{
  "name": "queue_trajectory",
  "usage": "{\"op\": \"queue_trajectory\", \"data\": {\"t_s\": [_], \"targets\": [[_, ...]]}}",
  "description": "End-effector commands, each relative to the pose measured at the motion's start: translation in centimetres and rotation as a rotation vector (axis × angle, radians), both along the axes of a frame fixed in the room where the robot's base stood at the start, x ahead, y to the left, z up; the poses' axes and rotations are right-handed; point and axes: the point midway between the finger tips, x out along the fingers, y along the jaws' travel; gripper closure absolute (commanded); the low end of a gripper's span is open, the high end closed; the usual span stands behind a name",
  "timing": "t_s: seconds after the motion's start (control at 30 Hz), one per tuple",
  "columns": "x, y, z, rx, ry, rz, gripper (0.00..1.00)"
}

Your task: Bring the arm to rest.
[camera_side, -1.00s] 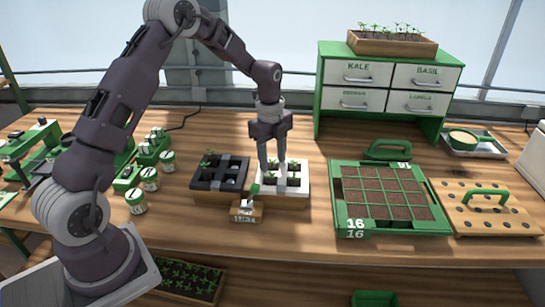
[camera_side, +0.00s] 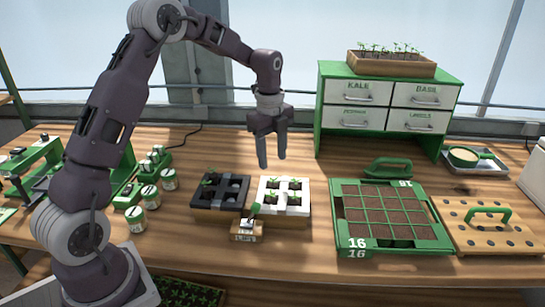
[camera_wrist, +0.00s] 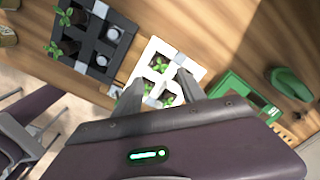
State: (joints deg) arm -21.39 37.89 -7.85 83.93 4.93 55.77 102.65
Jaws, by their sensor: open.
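My gripper (camera_side: 272,160) is open and empty. It hangs in the air with fingers pointing down, above and behind the white seedling tray (camera_side: 281,211). That tray holds several green seedlings and sits on the wooden bench. In the wrist view the two fingers (camera_wrist: 160,82) are spread apart over the white tray (camera_wrist: 192,70), with nothing between them. The arm is raised and bent above the bench.
A black tray (camera_side: 213,207) with seedlings stands left of the white one. A small wooden block (camera_side: 247,235) sits in front. The green 16-cell tray (camera_side: 397,246), drilled board (camera_side: 525,237) and drawer cabinet (camera_side: 323,112) stand right. Lidded jars (camera_side: 149,196) are at left.

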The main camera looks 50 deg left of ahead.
Motion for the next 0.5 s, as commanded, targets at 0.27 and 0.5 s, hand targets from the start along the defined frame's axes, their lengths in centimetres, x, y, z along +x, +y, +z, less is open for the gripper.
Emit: {"op": "queue_trajectory", "data": {"t_s": [0.27,0.5], "targets": [[-1.8,-1.8,3.7,0.015,-0.042,0.122,0.52],[-14.6,-8.9,14.0,-0.059,-0.242,0.765,0.52]]}}
